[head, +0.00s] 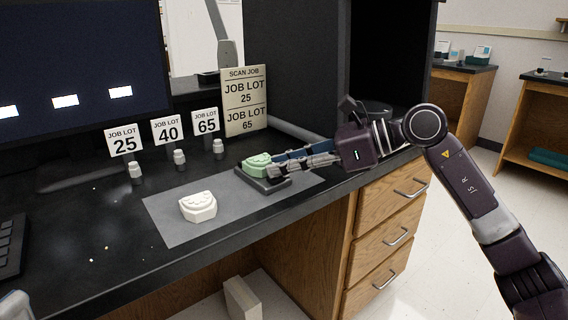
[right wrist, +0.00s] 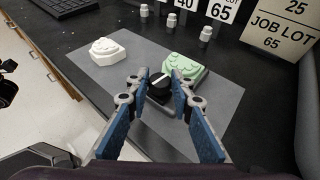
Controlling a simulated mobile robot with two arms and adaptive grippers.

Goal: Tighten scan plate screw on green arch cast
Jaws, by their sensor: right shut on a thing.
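The green arch cast (head: 257,164) sits on a dark scan plate (head: 264,184) on the grey mat; the cast also shows in the right wrist view (right wrist: 184,70). A black screw knob (right wrist: 159,89) with a pale line across its top stands at the plate's near side. My right gripper (head: 276,169) comes in from the right, low over the plate. In the right wrist view its two blue-padded fingers (right wrist: 160,84) are closed on the knob from both sides. The knob is hidden by the fingers in the head view.
A white arch cast (head: 198,207) sits on the grey mat (head: 172,222). Small grey pieces stand before the 25, 40 and 65 job cards (head: 167,130). A scan job sign (head: 244,101) stands behind. A keyboard (head: 10,245) lies at left. The front desk strip is mostly clear.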

